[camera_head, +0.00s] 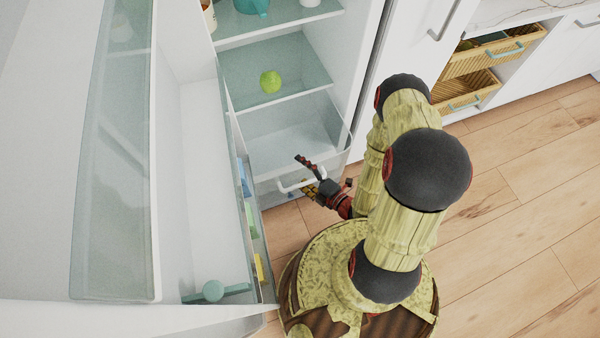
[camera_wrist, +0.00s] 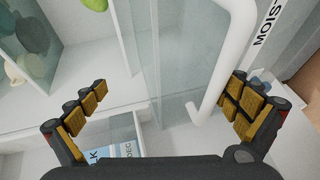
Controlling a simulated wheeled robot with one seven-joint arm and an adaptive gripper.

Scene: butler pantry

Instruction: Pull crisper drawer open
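The crisper drawer (camera_head: 290,135) is the clear bin at the bottom of the open fridge, below a glass shelf. Its white bar handle (camera_head: 290,187) is on the front; I cannot tell whether the drawer is slightly out. My gripper (camera_head: 306,174) is at the handle. In the wrist view the handle (camera_wrist: 232,65) runs between the spread fingers of my gripper (camera_wrist: 169,85), much closer to the right finger. The fingers are open and not closed on it. Lettering reading "MOIST" (camera_wrist: 268,22) shows beside the handle.
The open fridge door (camera_head: 120,150) fills the left, with bins holding several coloured items. A green apple (camera_head: 270,82) sits on the shelf above the drawer. A cabinet with wicker baskets (camera_head: 480,85) stands at upper right. The wooden floor (camera_head: 510,210) at right is clear.

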